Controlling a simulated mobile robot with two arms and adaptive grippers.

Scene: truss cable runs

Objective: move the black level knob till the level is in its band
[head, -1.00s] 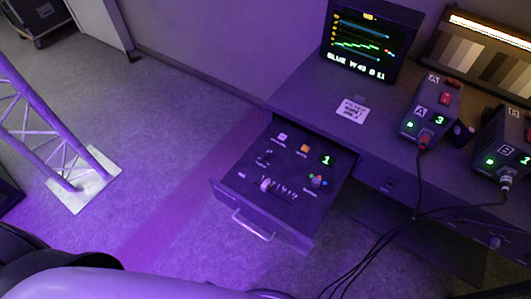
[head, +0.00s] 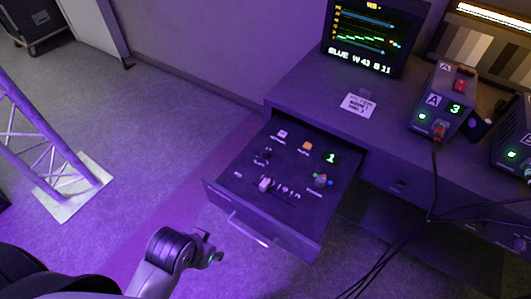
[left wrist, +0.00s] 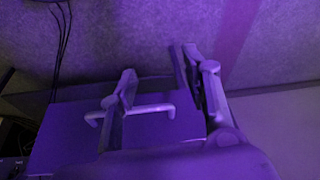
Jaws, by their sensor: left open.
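The pulled-out drawer (head: 225,203) carries a control panel with several small controls. A dark knob (head: 263,155) sits at its left, but I cannot read its label, so I cannot tell whether it is the black level knob. A white-capped control (head: 265,184) and a small stick (head: 321,181) with coloured dots sit nearer the front. The monitor (head: 370,38) shows a waveform and "BLUE W 43 B 11". My left gripper (head: 210,247) is open and empty in front of the drawer; its fingers also show in the left wrist view (left wrist: 163,88). My right gripper is out of view.
The drawer's handle (head: 248,232) juts out near my left gripper; it also shows in the left wrist view (left wrist: 150,109). Box A (head: 441,100) stands on the desk (head: 300,88), with black cables (head: 434,185) hanging at the right. A truss (head: 30,140) stands at the left.

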